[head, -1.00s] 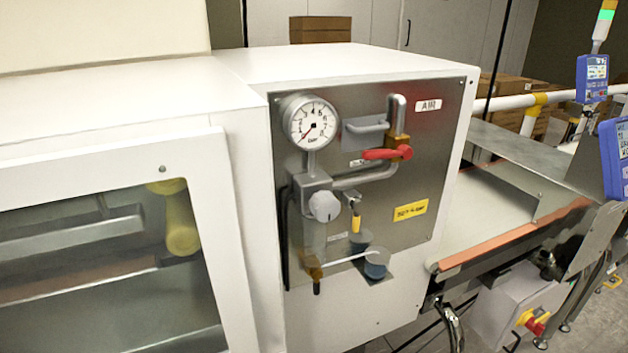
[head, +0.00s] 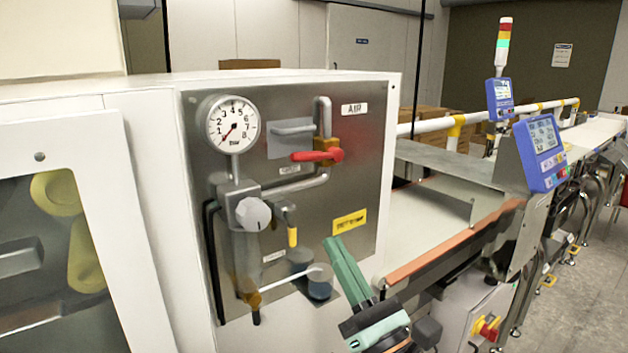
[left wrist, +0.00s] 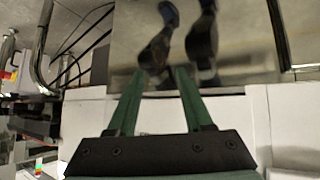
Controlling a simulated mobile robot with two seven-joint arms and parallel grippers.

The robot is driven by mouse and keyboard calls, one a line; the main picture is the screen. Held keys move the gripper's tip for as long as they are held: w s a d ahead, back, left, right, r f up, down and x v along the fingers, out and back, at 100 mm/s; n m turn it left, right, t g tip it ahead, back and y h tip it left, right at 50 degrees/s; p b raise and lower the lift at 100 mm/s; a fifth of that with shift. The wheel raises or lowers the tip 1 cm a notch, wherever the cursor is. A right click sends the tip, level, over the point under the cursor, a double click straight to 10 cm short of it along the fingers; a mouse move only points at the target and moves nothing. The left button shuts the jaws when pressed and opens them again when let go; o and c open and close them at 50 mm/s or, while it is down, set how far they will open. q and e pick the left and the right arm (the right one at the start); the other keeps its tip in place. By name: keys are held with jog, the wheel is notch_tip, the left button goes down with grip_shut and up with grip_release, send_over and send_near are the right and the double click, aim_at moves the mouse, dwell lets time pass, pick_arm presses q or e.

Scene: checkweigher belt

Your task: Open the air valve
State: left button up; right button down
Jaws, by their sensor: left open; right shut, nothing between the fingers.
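The air valve has a red lever handle (head: 312,156) on a brass body (head: 327,146), set in grey pipe on the steel panel (head: 355,190) under an AIR label. My left gripper (left wrist: 160,72) shows only in the left wrist view, open and empty; the valve is not visible there.
The conveyor (head: 430,225) with an orange edge runs to the right. A blue display (head: 540,150) stands above it. Space before the lever looks clear.

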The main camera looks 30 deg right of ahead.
aim_at(316, 156)
pick_arm(q)
jog(key=shift+n+y, duration=0.3)
jog(key=shift+y, duration=0.1)
jog(key=shift+s+a+r+p, duration=0.2)
jog(key=shift+a+r+p, duration=0.25)
jog(key=shift+r+p, duration=0.4)
jog(key=shift+s+a+r+p, duration=0.2)
jog(key=shift+a+r+p, duration=0.35)
jog(key=shift+p, duration=0.55)
jog(key=shift+s+a+r+p, duration=0.2)
jog(key=shift+a+r+p, duration=0.15)
jog(key=shift+r+p, duration=0.55)
pick_arm(e)
jog(key=s+r+x, duration=0.1)
jog(key=r+x, duration=0.1)
jog(key=x, duration=0.9)
jog(key=shift+s+d, duration=0.2)
pick_arm(q)
jog(key=shift+s+f, duration=0.1)
jog(key=shift+s, duration=0.05)
pick_arm(e)
jog(key=shift+r, duration=0.15)
